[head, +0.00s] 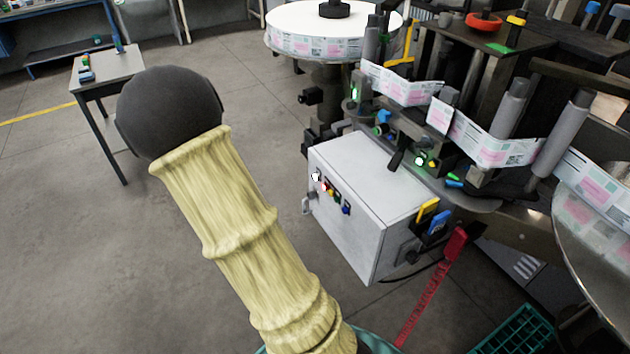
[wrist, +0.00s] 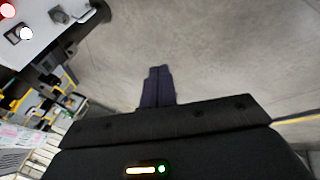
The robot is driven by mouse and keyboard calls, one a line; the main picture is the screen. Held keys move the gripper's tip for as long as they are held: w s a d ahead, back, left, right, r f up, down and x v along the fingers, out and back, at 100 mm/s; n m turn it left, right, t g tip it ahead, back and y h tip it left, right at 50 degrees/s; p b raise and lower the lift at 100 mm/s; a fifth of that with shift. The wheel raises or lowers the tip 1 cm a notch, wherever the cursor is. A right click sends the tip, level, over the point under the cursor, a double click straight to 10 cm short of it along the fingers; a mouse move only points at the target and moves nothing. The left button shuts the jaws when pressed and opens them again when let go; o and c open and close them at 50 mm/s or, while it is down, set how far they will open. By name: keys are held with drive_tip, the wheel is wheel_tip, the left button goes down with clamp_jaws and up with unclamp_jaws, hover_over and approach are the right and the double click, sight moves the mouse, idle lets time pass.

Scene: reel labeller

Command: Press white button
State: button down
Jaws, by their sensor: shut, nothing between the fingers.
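The white button (head: 315,176) is a small pale knob at the upper left end of a short row of coloured buttons on the front of a white control box (head: 357,160). In the wrist view the white button (wrist: 26,33) glows on a dark square base at the top left. A red button (wrist: 6,10) glows beside it at the frame's edge. My gripper (wrist: 158,72) has its dark fingers together, empty, over bare floor. The buttons lie up and to the left of the fingertips, clearly apart from them. My arm hides the gripper in the head view.
The labelling machine, with its label web (head: 480,140) and white reel (head: 333,20), stands behind and right of the box. Yellow and blue items (head: 432,219) hang on the box's right side. A small table (head: 105,68) stands far left. Open floor lies left of the box.

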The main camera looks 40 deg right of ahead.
sight(316, 177)
drive_tip(key=w+d+f+n+t+h+b, duration=0.1)
drive_tip(key=w+d+f+n+t+h, duration=0.1)
drive_tip(key=d+n+h, duration=0.3)
drive_tip(key=w+d+f+n+t+h+b, duration=0.1)
drive_tip(key=w+d+n+h, duration=0.4)
drive_tip(key=d, duration=0.8)
wheel_tip(316, 177, down, 2)
drive_tip(key=n+t+h, duration=0.1)
drive_tip(key=n, duration=0.1)
drive_tip(key=shift+w+d+f+n+b, duration=0.2)
drive_tip(key=shift+w+d+n+b, duration=0.1)
drive_tip(key=shift+n, duration=0.1)
drive_tip(key=shift+s, duration=0.1)
drive_tip(key=s+d, duration=0.2)
drive_tip(key=d, duration=0.6)
drive_tip(key=shift+d, duration=0.25)
idle(0.5)
drive_tip(key=shift+s+d, duration=0.15)
drive_tip(key=shift+d, duration=0.2)
